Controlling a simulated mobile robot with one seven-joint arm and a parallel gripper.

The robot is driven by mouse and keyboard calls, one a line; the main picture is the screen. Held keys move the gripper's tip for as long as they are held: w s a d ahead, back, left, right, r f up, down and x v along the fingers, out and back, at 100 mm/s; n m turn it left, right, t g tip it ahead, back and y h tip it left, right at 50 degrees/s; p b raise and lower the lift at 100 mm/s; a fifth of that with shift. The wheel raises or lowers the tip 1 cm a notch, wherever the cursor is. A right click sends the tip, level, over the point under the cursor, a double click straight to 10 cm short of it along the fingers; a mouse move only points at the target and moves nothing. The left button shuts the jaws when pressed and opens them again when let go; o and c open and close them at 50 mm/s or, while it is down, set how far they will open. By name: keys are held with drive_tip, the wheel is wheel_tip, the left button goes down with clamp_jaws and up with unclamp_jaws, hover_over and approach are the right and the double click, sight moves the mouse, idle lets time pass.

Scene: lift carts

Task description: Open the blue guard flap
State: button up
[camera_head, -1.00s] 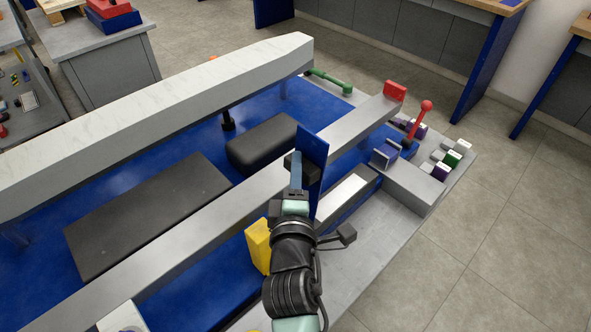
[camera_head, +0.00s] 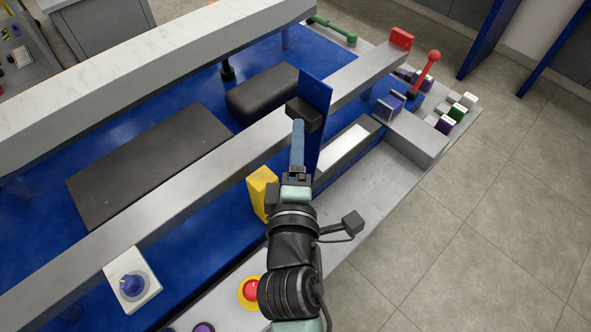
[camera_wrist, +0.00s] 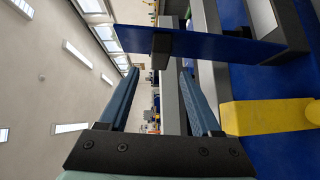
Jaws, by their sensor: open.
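The blue guard flap (camera_head: 318,92) is a flat blue panel standing upright beside the long grey beam. A black block (camera_head: 305,114) sits on its left face. In the wrist view the flap (camera_wrist: 225,48) crosses the upper part, with the black block (camera_wrist: 162,45) beyond the fingertips. My gripper (camera_head: 297,124) is just on the near side of the block. In the wrist view my gripper (camera_wrist: 159,73) has its two blue fingers apart with nothing between them. I cannot tell whether a fingertip touches the block.
A yellow block (camera_head: 262,190) stands close left of my gripper, and a long grey beam (camera_head: 185,192) runs past it. A red-handled lever (camera_head: 427,70) and a grey box (camera_head: 417,138) are at right. A blue knob (camera_head: 132,285) and a red button (camera_head: 251,290) are nearer.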

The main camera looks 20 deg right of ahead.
drive_tip(key=v, duration=0.5)
drive_tip(key=shift+s+a+b, duration=0.15)
drive_tip(key=shift+s+b, duration=0.25)
drive_tip(key=w+a+r+m+t+y+p, duration=0.1)
drive_tip(key=w+a+r+m+t, duration=0.1)
drive_tip(key=r, duration=0.7)
drive_tip(key=w+a+r+m+t+p, duration=0.1)
drive_tip(key=w+r+m+t+p, duration=0.15)
drive_tip(key=r, duration=0.55)
drive_tip(key=w+a+r+m+t+y+p, duration=0.1)
drive_tip(key=w+a+r+m, duration=0.15)
drive_tip(key=r, duration=0.65)
drive_tip(key=s+a+r+m+t+y+p, duration=0.1)
drive_tip(key=s+a+r+t, duration=0.1)
drive_tip(key=r, duration=0.6)
drive_tip(key=s+a+r+m+t+y+p, duration=0.1)
drive_tip(key=s+a+r+m+t+y, duration=0.1)
drive_tip(key=r, duration=0.7)
drive_tip(key=s+a+r+m+t+y+p, duration=0.1)
drive_tip(key=s+a+r+m+t+y, duration=0.1)
drive_tip(key=r, duration=0.6)
drive_tip(key=shift+s+a+r, duration=0.15)
drive_tip(key=shift+s+r, duration=0.1)
drive_tip(key=shift+s, duration=0.65)
